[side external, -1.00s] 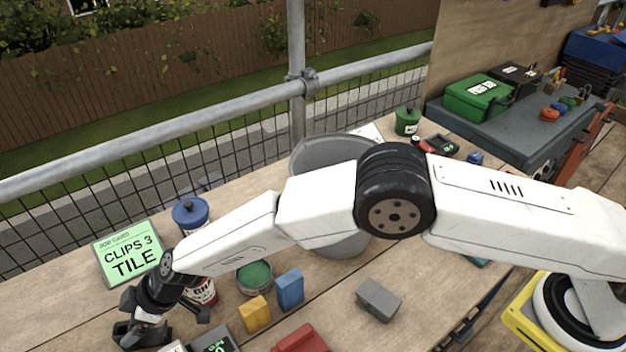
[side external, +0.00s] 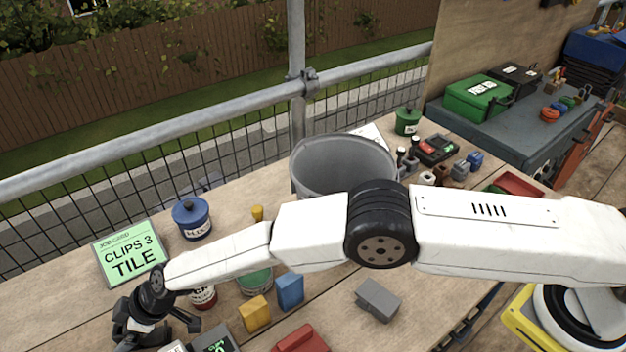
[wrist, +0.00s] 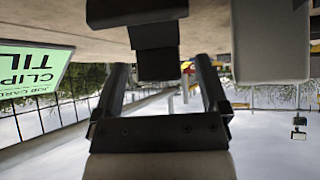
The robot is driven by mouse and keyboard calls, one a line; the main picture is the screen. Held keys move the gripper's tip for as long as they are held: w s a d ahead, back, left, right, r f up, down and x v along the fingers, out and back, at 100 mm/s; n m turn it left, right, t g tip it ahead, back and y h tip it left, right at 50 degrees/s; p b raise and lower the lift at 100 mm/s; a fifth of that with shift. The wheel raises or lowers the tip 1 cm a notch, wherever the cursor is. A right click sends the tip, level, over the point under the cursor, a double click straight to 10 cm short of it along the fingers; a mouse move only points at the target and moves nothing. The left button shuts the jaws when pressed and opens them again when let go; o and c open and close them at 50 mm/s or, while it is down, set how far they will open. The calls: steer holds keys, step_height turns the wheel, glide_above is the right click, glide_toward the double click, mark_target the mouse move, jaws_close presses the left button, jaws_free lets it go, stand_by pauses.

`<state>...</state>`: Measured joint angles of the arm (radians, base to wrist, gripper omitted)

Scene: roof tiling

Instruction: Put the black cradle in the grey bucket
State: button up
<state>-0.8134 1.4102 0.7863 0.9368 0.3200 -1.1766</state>
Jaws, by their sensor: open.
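A black blocky piece, which looks like the black cradle (wrist: 156,42), shows upside down at the top of the wrist view. It lies ahead of and between the fingers of my gripper (wrist: 162,75), which is open. In the side view my gripper (side external: 155,328) is low at the bottom left, close to the bench top. There the cradle cannot be told apart from the dark gripper. The grey bucket (side external: 345,165) stands upright at the back middle of the bench, its open mouth visible and its lower front hidden by my arm.
A green job card (side external: 130,252), blue tin (side external: 192,218), yellow block (side external: 255,314), blue block (side external: 290,290), grey block (side external: 377,300) and red piece (side external: 300,340) are near my arm. Small items crowd the bench right of the bucket. A rail runs behind.

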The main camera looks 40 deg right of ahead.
steer(key=shift+x, duration=1.2)
steer(key=shift+f, duration=0.1)
jaws_close()
